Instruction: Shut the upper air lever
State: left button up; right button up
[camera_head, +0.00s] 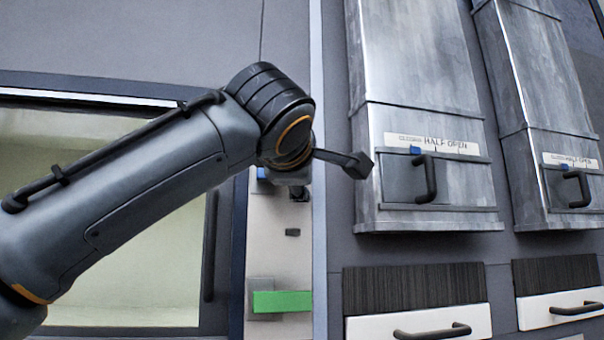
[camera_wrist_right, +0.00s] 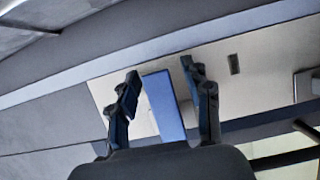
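The upper lever is a blue bar on a pale upright panel. In the right wrist view the blue lever (camera_wrist_right: 165,106) lies between the two fingers of my right gripper (camera_wrist_right: 161,70). The fingers stand apart, one on each side of it, with narrow gaps visible; I cannot tell whether they touch it. My left gripper is not seen.
Below on the same pale panel (camera_head: 260,240) are a small dark slot (camera_head: 292,232) and a green lever (camera_head: 282,301), lying sideways. To the right are two metal ducts (camera_head: 425,60) with black handles and labels, with drawers (camera_head: 420,325) below. A large window (camera_head: 150,240) is left.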

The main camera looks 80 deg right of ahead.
jog(key=shift+a, duration=0.3)
jog(key=a, duration=0.7)
jog(key=shift+d, duration=0.1)
dwell(0.3)
